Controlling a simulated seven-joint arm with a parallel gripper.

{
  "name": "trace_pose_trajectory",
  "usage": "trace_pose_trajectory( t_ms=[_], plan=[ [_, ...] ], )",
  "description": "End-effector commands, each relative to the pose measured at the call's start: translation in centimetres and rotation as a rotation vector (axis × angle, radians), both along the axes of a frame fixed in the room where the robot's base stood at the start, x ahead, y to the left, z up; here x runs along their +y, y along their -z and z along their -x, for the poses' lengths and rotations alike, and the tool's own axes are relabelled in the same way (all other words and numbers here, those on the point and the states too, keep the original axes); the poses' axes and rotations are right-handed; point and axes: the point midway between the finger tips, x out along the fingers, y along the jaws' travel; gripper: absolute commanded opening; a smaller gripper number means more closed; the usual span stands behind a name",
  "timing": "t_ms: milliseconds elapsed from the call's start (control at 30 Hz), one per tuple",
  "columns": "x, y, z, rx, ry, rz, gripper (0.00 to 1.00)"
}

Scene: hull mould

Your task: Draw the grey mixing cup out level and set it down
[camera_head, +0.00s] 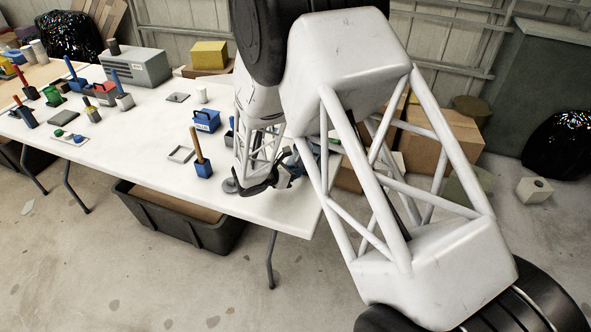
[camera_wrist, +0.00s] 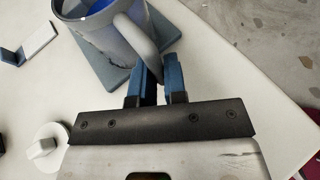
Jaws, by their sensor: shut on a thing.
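The grey mixing cup (camera_wrist: 108,37) is at the top of the wrist view, with a blue inside and its handle towards me. My gripper (camera_wrist: 154,82) has its two blue fingers shut on the cup's handle. The cup is over a flat blue-grey pad (camera_wrist: 112,72); I cannot tell whether it touches the pad or is a little above it. The cup's top rim is partly cut off by the frame edge. In the head view my gripper (camera_head: 283,172) is low over the table's near right end, and my arm hides most of the cup.
A round disc with a knob (camera_wrist: 45,145) lies on the white table (camera_head: 130,150) near the gripper. A blue block with a brown handle (camera_head: 201,165) stands to the left, with a square frame (camera_head: 181,154) beyond it. The table's right edge is close. Bare table lies left of the frame.

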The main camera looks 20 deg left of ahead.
Motion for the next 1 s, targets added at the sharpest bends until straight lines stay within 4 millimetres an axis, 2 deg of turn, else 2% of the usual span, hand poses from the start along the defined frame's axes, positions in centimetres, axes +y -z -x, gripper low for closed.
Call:
trace_pose_trajectory(
  t_ms=[1000],
  plan=[
    [0.0, 0.0, 4.3, 0.0, -0.001, 0.0, 0.0]
  ],
)
